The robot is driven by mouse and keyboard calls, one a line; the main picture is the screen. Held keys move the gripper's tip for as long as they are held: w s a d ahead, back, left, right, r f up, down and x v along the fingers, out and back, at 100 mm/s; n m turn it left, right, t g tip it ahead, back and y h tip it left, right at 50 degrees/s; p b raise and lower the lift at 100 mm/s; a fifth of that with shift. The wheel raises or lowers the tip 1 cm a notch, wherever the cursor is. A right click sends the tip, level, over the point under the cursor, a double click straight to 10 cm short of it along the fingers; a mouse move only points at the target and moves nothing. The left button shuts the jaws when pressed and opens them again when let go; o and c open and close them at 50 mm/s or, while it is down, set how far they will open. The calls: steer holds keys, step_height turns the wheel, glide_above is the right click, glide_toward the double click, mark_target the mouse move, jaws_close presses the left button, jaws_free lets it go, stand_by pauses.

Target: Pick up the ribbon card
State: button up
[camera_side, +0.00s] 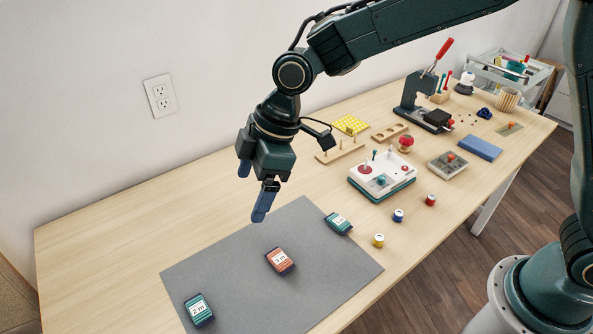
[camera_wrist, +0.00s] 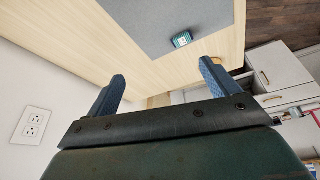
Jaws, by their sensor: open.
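Three ribbon cards lie apart on a grey mat (camera_side: 225,283). A teal card marked 2 m (camera_side: 199,310) is at its front left, an orange-red card marked 3 m (camera_side: 280,261) near its middle, and a smaller-looking teal card (camera_side: 339,222) at its right. My gripper (camera_side: 250,197) is open and empty, in the air above the back edge of the mat, apart from every card. In the wrist view my gripper (camera_wrist: 162,72) shows two blue fingers spread wide. One teal card (camera_wrist: 182,39) shows beyond them; I cannot tell which.
Yellow (camera_side: 379,240), blue (camera_side: 398,215) and red (camera_side: 431,200) spools stand right of the mat. A white box with knobs (camera_side: 382,180) stands behind them. A press with a red lever (camera_side: 425,100) is farther back. The table (camera_side: 120,225) is bare left of the mat.

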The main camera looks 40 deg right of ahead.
steer(key=a+f+n+g, duration=0.1)
steer(key=a+f+n, duration=0.2)
steer(key=a+f, duration=0.7)
steer(key=shift+s+f+n+g+y, duration=0.3)
steer(key=shift+s+f+n+y, duration=0.05)
steer(key=shift+f+n+y, duration=0.05)
steer(key=shift+a, duration=0.1)
glide_above(198, 308)
steer(key=d, duration=0.3)
steer(key=shift+a+f, duration=0.15)
steer(key=shift+f, duration=3.8)
steer(key=shift+x, duration=2.55)
steer(key=c, duration=1.1)
